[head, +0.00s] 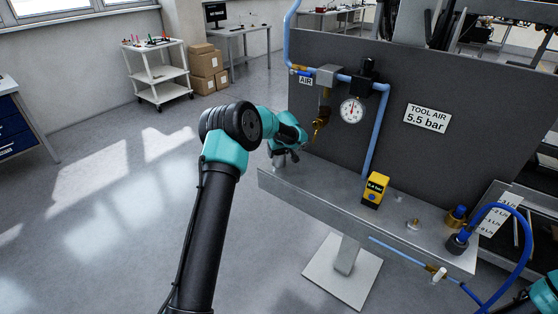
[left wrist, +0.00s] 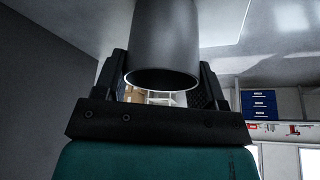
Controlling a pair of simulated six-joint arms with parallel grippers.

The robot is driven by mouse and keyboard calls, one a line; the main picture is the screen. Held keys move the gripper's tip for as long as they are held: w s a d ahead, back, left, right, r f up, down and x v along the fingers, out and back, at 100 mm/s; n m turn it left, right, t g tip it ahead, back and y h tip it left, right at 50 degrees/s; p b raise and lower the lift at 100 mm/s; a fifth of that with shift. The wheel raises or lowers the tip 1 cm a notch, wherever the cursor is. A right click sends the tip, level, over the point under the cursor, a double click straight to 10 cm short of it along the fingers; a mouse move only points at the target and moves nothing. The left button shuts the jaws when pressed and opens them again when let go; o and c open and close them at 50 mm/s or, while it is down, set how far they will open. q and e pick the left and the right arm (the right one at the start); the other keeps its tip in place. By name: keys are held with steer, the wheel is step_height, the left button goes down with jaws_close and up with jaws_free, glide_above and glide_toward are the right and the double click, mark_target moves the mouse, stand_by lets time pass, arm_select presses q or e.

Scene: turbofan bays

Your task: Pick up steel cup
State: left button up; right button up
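The steel cup (left wrist: 165,40) is a plain grey cylinder in the left wrist view, with a bright rim at its near end. My left gripper (left wrist: 163,82) has one dark finger on each side of the cup, and both fingers look pressed against its wall. In the head view my left gripper (head: 283,153) is at the left end of the metal bench ledge (head: 320,178). The cup is mostly hidden there by the gripper and arm. My right gripper is out of view; only a bit of teal arm shows at the lower right.
A yellow block (head: 375,190) reading 5.4 bar stands mid-ledge. A brass fitting (head: 320,124) hangs near my left gripper, with a gauge (head: 352,110) right of it. Blue hose (head: 520,225) loops at the right.

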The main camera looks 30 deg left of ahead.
arm_select(q)
steer(key=c, duration=0.5)
steer(key=shift+c, duration=0.2)
steer(key=shift+r, duration=0.2)
steer(key=shift+r, duration=1.6)
steer(key=s+d+r, duration=0.1)
steer(key=s+d, duration=0.7)
steer(key=s, duration=0.5)
steer(key=shift+s+d+r, duration=0.2)
steer(key=shift+s, duration=0.15)
